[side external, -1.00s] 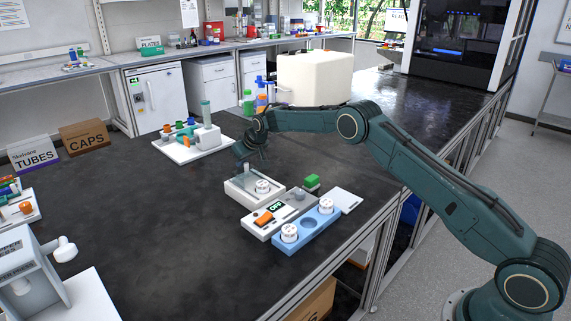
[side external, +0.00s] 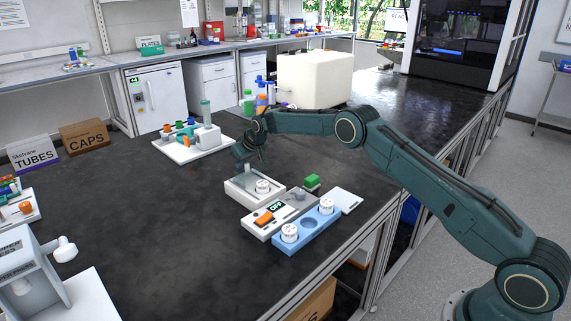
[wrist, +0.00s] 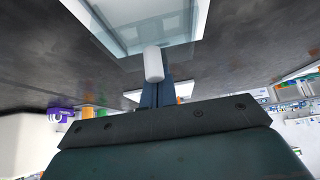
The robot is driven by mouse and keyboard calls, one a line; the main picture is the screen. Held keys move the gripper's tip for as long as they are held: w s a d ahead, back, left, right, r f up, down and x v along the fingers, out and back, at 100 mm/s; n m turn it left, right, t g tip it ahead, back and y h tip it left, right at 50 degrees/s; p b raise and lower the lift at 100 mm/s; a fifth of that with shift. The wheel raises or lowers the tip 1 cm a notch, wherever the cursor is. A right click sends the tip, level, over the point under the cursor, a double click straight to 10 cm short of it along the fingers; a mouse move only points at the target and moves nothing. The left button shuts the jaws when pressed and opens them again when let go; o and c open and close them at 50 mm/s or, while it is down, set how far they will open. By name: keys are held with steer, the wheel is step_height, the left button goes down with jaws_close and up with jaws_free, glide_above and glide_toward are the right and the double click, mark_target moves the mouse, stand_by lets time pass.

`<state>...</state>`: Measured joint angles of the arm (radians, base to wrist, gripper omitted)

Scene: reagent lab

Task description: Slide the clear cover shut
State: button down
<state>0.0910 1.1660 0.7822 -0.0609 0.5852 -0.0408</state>
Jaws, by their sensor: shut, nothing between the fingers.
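The clear cover (wrist: 140,30) lies over a white-rimmed tray (side external: 238,198), with a pale upright knob (side external: 247,169) near the tray's far edge. In the wrist view the knob (wrist: 153,63) stands right in front of my fingers. A white round container (side external: 263,187) sits at the tray's right part; whether the cover lies over it is unclear. My gripper (side external: 248,159) is shut and empty, pointing down just behind the knob. Its blue fingers (wrist: 155,92) overlap the knob in the wrist view; I cannot tell whether they touch it.
An OFF-labelled switch box (side external: 284,220) with an orange lever and a blue holder (side external: 300,242) with white round containers stand nearer. A green block (side external: 312,181) and a white plate (side external: 348,200) lie to the right. A rack board (side external: 190,150) stands behind. Bench left of the tray is clear.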

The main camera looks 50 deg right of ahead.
steer(key=shift+f, duration=0.65)
steer(key=shift+w+r, duration=0.15)
steer(key=shift+r, duration=0.1)
steer(key=shift+r, duration=0.1)
step_height(320, 180, up, 7)
stand_by(0.6)
